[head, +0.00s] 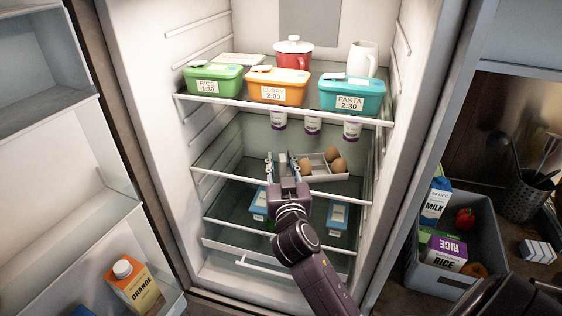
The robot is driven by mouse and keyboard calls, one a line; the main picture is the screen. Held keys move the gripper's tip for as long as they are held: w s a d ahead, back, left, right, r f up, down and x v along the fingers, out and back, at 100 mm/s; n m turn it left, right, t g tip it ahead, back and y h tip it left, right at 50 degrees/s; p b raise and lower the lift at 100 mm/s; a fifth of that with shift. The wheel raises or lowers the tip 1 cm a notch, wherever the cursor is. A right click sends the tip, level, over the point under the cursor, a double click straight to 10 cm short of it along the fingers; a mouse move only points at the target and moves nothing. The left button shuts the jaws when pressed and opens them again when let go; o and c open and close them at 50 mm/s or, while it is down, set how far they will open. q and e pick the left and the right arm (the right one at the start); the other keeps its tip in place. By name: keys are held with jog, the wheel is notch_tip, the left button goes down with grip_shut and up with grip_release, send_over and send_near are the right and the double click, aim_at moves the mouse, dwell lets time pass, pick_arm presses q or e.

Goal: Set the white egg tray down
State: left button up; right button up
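The white egg tray (312,176) with several brown eggs sits on the fridge's middle glass shelf (235,168), toward its right side. My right gripper (284,160) is at that shelf, just left of the tray and close to its left end. Its fingers look spread apart, with no tray wall clearly between them. I cannot tell whether a finger touches the tray. The gripper hides part of the shelf behind it. My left gripper is not in view.
The upper shelf (225,101) holds green, orange and teal food boxes, a red pot (293,55) and a white jug (362,60). Blue-labelled packs lie below. The open door (60,220) is left; a grey crate (440,279) of groceries is right.

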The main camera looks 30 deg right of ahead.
jog(key=shift+r, duration=0.15)
jog(key=b+v, duration=0.3)
jog(key=v, duration=0.9)
jog(key=shift+b, duration=0.35)
jog(key=shift+d, duration=0.1)
